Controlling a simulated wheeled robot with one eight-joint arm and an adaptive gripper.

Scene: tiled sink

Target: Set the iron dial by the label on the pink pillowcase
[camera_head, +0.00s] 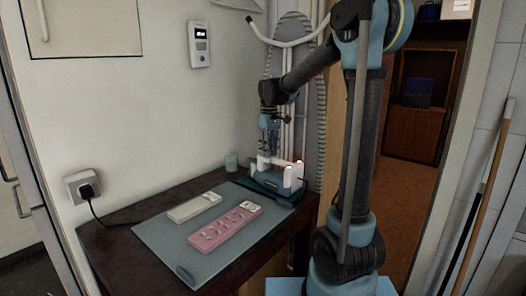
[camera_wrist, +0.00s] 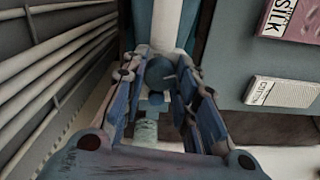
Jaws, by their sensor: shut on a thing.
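The white iron (camera_head: 292,176) stands on a teal rest at the back of the table. The pink pillowcase (camera_head: 224,232) lies folded on the mat, with its white label at its upper right end. In the wrist view, the pillowcase (camera_wrist: 309,8) shows at the top right, and its label reads SILK. My gripper (camera_head: 268,143) is at the iron. In the wrist view my gripper (camera_wrist: 158,84) has its fingers on both sides of the round blue-grey dial (camera_wrist: 159,70) and is shut on it. A short light mark shows on the dial; its setting is unreadable.
A whitish folded cloth (camera_head: 191,209) lies beside the pillowcase; its label seems to read COTTON in the wrist view (camera_wrist: 277,92). Both lie on a blue-grey mat (camera_head: 160,238). A pale green cup (camera_head: 231,161) stands by the wall.

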